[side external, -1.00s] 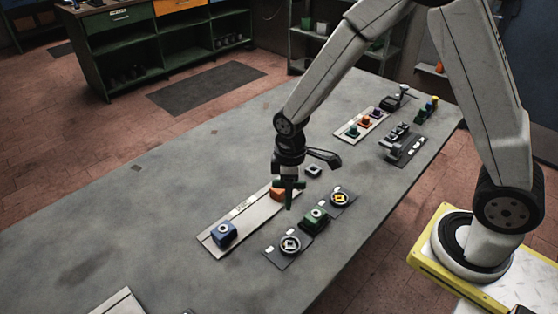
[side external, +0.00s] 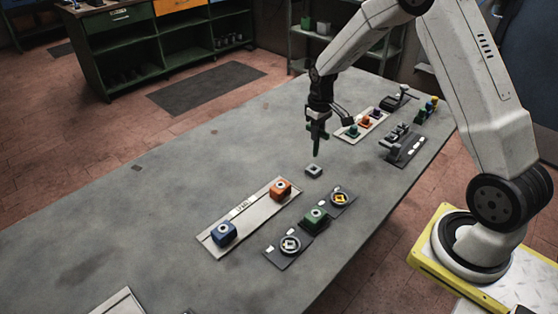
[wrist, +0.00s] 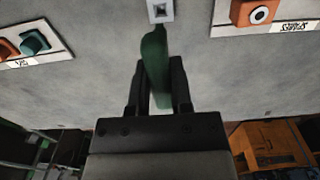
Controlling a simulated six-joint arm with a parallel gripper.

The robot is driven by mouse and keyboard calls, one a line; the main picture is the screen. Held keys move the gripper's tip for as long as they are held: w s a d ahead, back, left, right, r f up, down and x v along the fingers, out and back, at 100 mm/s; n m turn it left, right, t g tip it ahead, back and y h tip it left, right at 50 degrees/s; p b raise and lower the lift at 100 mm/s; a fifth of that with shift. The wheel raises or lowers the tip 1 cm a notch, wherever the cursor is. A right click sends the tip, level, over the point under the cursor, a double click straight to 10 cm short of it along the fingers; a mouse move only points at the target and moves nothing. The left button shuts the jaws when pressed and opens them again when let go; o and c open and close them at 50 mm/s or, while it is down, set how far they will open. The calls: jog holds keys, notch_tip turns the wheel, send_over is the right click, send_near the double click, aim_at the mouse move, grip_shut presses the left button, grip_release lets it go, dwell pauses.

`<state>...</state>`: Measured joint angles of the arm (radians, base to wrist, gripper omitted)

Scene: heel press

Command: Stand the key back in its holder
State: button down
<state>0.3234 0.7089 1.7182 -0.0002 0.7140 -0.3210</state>
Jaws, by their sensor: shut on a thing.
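The green key (side external: 316,146) is upright in my gripper (side external: 317,126), pointing down. It also shows in the wrist view (wrist: 155,62) as a dark green bar between the two black fingers. My gripper is shut on it. The holder (side external: 313,170) looks to be the small grey square block with a dark opening, standing on the table. In the side view the key's lower end is just above the holder in the picture, with a small gap. In the wrist view the holder (wrist: 160,10) is at the top edge, beyond the key's tip and partly cut off.
A pale strip (side external: 215,244) carries an orange block (side external: 280,188) and a blue block (side external: 223,233). A dark plate (side external: 272,257) with a green block (side external: 314,218) lies nearer. Another pale strip (side external: 345,137) with small coloured pieces lies behind. The table's left part is clear.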

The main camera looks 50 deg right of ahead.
aim_at(315, 152)
jog(key=shift+f, duration=0.15)
jog(key=shift+f, duration=2.2)
jog(key=shift+f, duration=0.8)
dwell(0.3)
jog(key=shift+c, duration=2.2)
grip_release()
jog(key=shift+r, duration=0.1)
jog(key=shift+r, duration=3.85)
